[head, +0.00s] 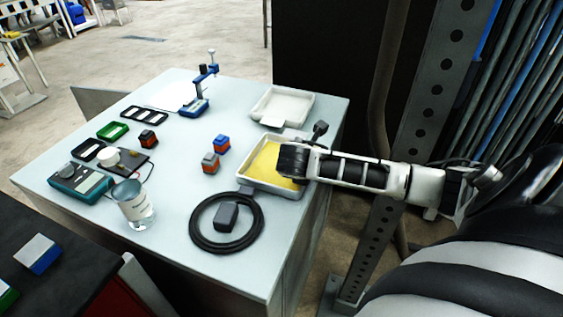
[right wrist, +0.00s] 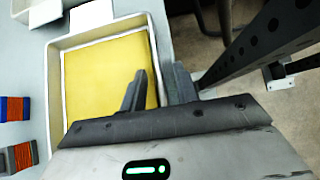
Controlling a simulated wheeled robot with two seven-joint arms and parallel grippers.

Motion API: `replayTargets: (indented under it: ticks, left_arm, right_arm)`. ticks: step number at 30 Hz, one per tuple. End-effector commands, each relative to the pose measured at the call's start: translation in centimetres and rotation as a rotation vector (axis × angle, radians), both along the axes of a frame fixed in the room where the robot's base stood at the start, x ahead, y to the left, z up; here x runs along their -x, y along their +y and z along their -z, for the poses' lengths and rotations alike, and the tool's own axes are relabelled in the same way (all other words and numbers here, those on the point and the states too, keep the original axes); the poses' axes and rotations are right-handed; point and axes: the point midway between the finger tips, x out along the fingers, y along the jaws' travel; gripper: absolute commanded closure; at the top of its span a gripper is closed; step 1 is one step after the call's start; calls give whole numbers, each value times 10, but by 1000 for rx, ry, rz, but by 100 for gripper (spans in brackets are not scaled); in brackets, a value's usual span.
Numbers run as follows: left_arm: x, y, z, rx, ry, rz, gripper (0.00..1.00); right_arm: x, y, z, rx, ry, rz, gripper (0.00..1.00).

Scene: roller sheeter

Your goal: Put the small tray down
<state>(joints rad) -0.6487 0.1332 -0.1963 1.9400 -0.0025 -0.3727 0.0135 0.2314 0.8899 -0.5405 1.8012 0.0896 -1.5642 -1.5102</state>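A small white tray with a yellow floor (head: 243,172) sits at the right side of the pale table, close to its edge. It also shows in the right wrist view (right wrist: 55,98). My right gripper (head: 292,163) is over the tray's right wall. In the right wrist view, my right gripper's fingers (right wrist: 160,88) stand apart on either side of that wall, one over the yellow floor and one outside. I cannot tell whether they touch the wall. A second, white empty tray (head: 283,105) lies farther back. My left gripper is not in view.
A black cable coil (head: 196,236) and a glass beaker (head: 135,208) are in front of and left of the yellow-floored tray. A perforated metal post (head: 381,235) stands right of the table. The table's middle has free room.

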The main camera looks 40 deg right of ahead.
Motion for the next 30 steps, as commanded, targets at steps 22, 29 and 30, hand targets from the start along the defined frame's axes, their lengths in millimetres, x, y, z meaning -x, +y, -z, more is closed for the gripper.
replayTargets:
  ticks: [22,29,30]
  left_arm:
    - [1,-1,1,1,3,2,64]
    - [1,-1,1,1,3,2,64]
    - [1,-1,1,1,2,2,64]
  right_arm:
    - [-1,1,-9,1,-5,-1,100]
    - [-2,8,-41,-1,-8,-9,100]
    - [-1,13,-50,0,-9,-11,100]
